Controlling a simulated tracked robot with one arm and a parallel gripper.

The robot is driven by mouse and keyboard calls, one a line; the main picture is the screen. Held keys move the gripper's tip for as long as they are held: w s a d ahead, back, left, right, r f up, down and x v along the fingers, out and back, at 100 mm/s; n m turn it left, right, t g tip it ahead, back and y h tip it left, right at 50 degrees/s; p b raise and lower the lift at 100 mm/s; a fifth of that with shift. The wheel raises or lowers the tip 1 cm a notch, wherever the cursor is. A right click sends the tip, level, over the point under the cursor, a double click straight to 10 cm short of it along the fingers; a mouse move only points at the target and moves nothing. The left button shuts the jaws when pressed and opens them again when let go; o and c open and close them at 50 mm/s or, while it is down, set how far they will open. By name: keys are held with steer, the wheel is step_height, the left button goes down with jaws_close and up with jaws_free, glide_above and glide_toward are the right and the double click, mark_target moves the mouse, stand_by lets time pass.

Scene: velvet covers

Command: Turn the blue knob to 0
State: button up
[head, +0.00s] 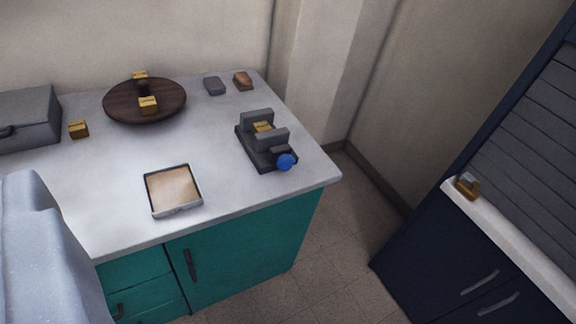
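The blue knob (286,162) is small and round. It sits on the front end of a dark grey device (262,157) near the right end of the grey countertop (225,165). The device has two upright grey blocks with a yellow piece (262,127) between them. No marks or numbers on the knob are readable at this size, so its setting cannot be told. My gripper is not in view.
A tray (159,211) with a tan inside lies near the counter's front edge. A round dark wooden board (120,103) holds yellow blocks. A grey case (30,110) stands at left. A pale blue cloth-like shape (40,255) fills the lower left. Floor (325,270) is clear between counter and navy cabinet (430,255).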

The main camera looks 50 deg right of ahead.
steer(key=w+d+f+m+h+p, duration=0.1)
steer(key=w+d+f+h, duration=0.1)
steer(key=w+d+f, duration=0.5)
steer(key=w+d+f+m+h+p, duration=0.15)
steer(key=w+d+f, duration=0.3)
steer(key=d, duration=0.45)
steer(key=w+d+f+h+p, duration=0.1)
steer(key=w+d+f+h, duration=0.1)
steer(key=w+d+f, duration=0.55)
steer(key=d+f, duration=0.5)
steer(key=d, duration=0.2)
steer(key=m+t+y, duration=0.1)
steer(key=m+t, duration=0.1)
glide_toward(288, 166)
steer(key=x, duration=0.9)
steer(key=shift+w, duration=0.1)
